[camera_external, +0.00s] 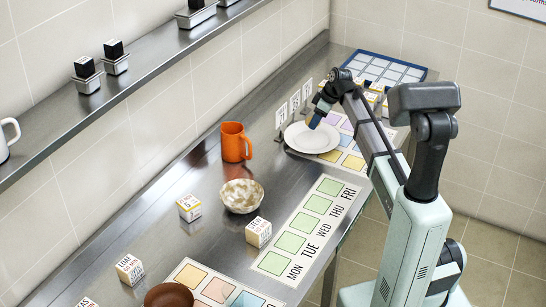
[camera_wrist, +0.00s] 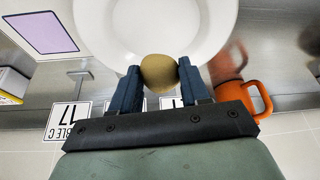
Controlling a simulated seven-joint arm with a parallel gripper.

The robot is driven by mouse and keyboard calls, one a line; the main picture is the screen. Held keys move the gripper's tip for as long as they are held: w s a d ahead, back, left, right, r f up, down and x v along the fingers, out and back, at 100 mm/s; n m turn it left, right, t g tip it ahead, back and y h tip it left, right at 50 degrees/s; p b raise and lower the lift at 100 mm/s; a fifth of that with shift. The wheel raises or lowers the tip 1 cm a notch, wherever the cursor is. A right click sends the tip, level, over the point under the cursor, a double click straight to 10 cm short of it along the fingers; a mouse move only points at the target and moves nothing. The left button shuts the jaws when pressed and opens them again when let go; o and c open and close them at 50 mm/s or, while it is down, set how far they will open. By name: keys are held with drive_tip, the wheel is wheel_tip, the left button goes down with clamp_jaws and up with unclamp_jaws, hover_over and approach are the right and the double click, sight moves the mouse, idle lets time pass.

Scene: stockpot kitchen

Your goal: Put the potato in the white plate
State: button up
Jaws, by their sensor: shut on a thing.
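The white plate (camera_external: 310,139) lies on the steel counter towards the far end, and it fills the top of the wrist view (camera_wrist: 215,42). My gripper (camera_external: 317,119) is above the plate, pointing down. In the wrist view my gripper (camera_wrist: 159,74) is shut on the potato (camera_wrist: 158,68), a brownish-yellow round thing held between its two blue fingertips. There the potato overlaps the near rim of the plate. In the external view the potato cannot be made out at the fingertips.
An orange jug (camera_external: 236,142) stands left of the plate, with a cream bowl (camera_external: 241,196) nearer. A brown bowl (camera_external: 169,296) is at the front. Small number cards (camera_external: 294,101) stand behind the plate. Coloured day mats (camera_external: 307,226) and printed blocks (camera_external: 258,232) lie along the counter.

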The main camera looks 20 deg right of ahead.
sight(311, 140)
drive_tip(key=shift+f, duration=3.15)
drive_tip(key=shift+f, duration=0.15)
drive_tip(key=o, duration=1.1)
drive_tip(key=shift+c, duration=0.2)
drive_tip(key=v, duration=1.2)
